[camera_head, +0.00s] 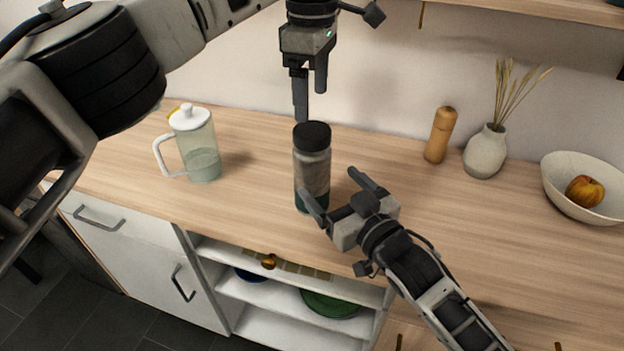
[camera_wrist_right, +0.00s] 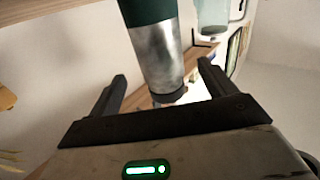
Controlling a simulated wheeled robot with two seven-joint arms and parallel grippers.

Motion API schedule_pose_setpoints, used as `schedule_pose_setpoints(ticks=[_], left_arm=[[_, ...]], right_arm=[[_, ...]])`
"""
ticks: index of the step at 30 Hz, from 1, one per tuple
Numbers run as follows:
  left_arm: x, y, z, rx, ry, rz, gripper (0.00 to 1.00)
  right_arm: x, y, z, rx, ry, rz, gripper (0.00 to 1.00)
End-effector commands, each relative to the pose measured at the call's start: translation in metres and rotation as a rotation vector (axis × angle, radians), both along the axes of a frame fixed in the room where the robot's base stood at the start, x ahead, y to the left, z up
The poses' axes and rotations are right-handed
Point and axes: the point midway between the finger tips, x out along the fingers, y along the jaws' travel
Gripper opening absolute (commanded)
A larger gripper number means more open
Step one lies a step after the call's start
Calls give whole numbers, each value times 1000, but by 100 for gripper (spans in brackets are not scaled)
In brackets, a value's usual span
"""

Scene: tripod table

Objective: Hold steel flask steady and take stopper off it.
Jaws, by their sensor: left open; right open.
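The steel flask (camera_head: 314,170) stands upright on the wooden counter, with a dark green base. Its black stopper (camera_head: 312,136) is seated on top. My left gripper (camera_head: 302,112) points down just above the stopper, open and empty. My right gripper (camera_head: 338,196) is low beside the flask on its near right side, open, with its fingers pointing toward the flask. In the right wrist view the flask (camera_wrist_right: 160,58) shows beyond and between the two open fingers (camera_wrist_right: 162,82); the stopper (camera_wrist_right: 168,97) is at its lower end in that picture. No finger clearly grips the flask.
A glass pitcher (camera_head: 198,150) with a white lid and handle stands left of the flask. A wooden mill (camera_head: 440,135), a vase (camera_head: 485,152) with dry stalks and a white bowl (camera_head: 570,200) with an apple (camera_head: 585,191) stand at the right. The counter (camera_head: 250,190) around the flask is otherwise clear.

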Motion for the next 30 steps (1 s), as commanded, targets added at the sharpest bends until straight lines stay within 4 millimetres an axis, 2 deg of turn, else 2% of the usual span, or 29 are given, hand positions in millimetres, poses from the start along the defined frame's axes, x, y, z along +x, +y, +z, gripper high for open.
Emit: schedule_pose_setpoints(ticks=[6, 13, 18, 28, 30], left_arm=[[0, 0, 0, -1, 0, 0, 78], [0, 0, 0, -2, 1, 0, 78], [0, 0, 0, -2, 1, 0, 78], [0, 0, 0, -2, 1, 0, 78], [0, 0, 0, -2, 1, 0, 78]], right_arm=[[39, 24, 1, 1, -2, 1, 83], [69, 42, 1, 1, -1, 0, 83], [79, 48, 0, -1, 0, 0, 83], [81, 49, 0, 0, 0, 0, 83], [81, 49, 0, 0, 0, 0, 64]])
